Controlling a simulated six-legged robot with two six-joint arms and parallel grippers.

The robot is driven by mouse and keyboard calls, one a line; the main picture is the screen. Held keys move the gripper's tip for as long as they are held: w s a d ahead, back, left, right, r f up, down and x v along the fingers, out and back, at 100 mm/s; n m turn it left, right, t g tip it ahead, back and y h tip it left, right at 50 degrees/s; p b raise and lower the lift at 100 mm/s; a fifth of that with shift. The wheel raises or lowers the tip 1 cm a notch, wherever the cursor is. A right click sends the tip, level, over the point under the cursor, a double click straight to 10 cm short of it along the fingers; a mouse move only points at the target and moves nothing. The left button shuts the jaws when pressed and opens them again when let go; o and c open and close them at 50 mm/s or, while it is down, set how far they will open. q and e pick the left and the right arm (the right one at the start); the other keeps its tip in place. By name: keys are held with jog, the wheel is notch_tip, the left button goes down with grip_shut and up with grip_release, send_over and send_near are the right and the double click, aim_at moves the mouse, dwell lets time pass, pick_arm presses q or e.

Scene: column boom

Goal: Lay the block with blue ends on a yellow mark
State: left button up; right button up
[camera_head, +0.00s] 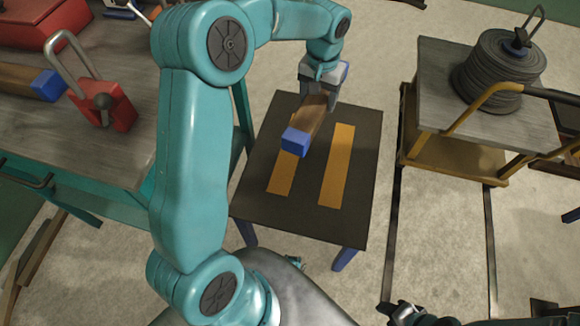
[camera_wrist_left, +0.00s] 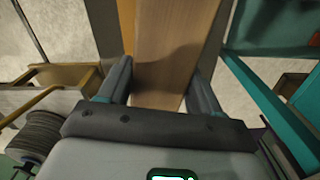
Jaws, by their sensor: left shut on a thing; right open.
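My left gripper (camera_head: 320,93) is shut on a brown block (camera_head: 308,117) with blue ends, gripping it near its far end. The near blue end points toward me, above the left yellow mark (camera_head: 281,178), and hides part of it. The right yellow mark (camera_head: 337,165) is bare. Both marks are strips on a dark small table (camera_head: 362,150). I cannot tell whether the block touches the table. In the left wrist view the block (camera_wrist_left: 168,60) lies between both fingers. My right gripper (camera_head: 405,311) is open at the bottom edge, partly cut off.
A workbench (camera_head: 95,150) at left carries a red padlock-like object (camera_head: 104,103), a red box (camera_head: 35,20) and another brown block with a blue end (camera_head: 47,85). A yellow-framed cart (camera_head: 440,110) with a cable reel (camera_head: 495,75) stands at right. Floor shows between table and cart.

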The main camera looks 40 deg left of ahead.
pick_arm(q)
jog(key=a+f+n+b, duration=0.2)
jog(key=a+f+b, duration=0.5)
jog(key=a+f, duration=0.2)
jog(key=shift+s+f+b, duration=0.1)
jog(key=shift+f+b, duration=3.2)
jog(key=shift+f, duration=6.4)
pick_arm(e)
notch_tip(320, 180, down, 17)
jog(key=shift+w+d+r, duration=0.2)
jog(key=shift+w+d, duration=0.05)
pick_arm(q)
jog(key=shift+f, duration=0.1)
jog(key=shift+f, duration=0.15)
jog(key=o, duration=1.4)
jog(key=shift+o, duration=0.2)
notch_tip(320, 180, up, 12)
jog(key=p, duration=0.3)
jog(key=shift+r+p, duration=0.25)
jog(key=shift+p, duration=0.1)
pick_arm(e)
jog(key=r, duration=0.3)
jog(key=shift+s+a+r, duration=0.2)
jog(key=shift+r, duration=0.1)
